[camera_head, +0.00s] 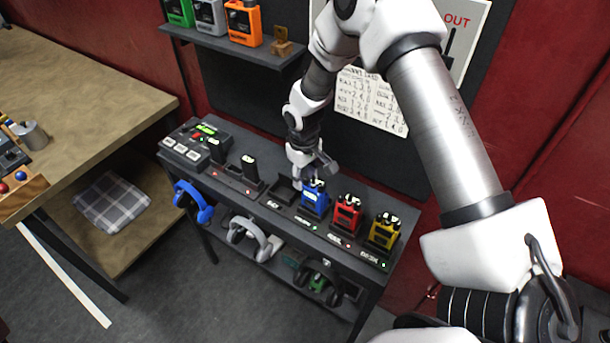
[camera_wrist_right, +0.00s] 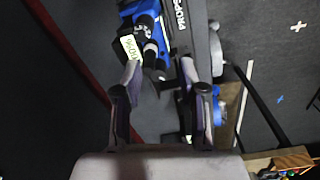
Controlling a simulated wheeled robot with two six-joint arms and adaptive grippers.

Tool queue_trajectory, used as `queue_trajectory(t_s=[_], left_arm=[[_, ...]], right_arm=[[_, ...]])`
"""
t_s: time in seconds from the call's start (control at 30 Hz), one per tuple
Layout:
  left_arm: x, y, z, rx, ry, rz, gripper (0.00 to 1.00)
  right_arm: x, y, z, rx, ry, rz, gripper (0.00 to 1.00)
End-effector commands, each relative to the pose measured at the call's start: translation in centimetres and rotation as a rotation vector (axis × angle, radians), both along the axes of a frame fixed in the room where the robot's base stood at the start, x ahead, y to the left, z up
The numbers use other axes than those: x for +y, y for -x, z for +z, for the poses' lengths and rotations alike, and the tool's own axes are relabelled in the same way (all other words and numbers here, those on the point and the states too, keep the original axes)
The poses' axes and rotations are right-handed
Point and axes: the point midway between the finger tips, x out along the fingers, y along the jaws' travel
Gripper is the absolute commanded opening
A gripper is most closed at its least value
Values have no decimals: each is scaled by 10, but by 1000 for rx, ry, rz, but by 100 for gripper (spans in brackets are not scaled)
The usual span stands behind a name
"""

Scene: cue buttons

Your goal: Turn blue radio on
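The blue radio (camera_head: 314,202) stands upright in a charging dock on the dark shelf table, left of the red radio. In the right wrist view, the blue radio (camera_wrist_right: 178,30) shows at the top, with a pale display and black knobs on its top. My right gripper (camera_head: 316,171) is just behind and above the blue radio in the head view. In the right wrist view, my right gripper (camera_wrist_right: 158,72) is open, its two fingers apart, with a black knob beyond the gap between their tips. Contact cannot be told. My left gripper is not in view.
A red radio (camera_head: 346,215) and a yellow radio (camera_head: 384,232) stand close to the right. An empty dock (camera_head: 283,192) is to the left. Headsets hang below the table's front edge, including a blue headset (camera_head: 194,202). A shelf (camera_head: 225,42) with more radios is above.

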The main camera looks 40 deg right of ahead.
Motion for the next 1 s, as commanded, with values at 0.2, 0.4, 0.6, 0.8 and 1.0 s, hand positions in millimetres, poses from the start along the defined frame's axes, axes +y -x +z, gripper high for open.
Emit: queue_trajectory(t_s=[0.2,0.4,0.6,0.8,1.0], left_arm=[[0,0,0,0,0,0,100],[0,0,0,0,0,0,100],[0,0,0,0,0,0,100],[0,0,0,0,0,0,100],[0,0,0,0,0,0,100]], right_arm=[[0,-1,1,-1,0,1,42],[0,-1,22,-4,-1,1,42],[1,-2,74,-6,0,2,42],[2,-1,112,-2,0,0,42],[3,-1,120,0,0,1,42]])
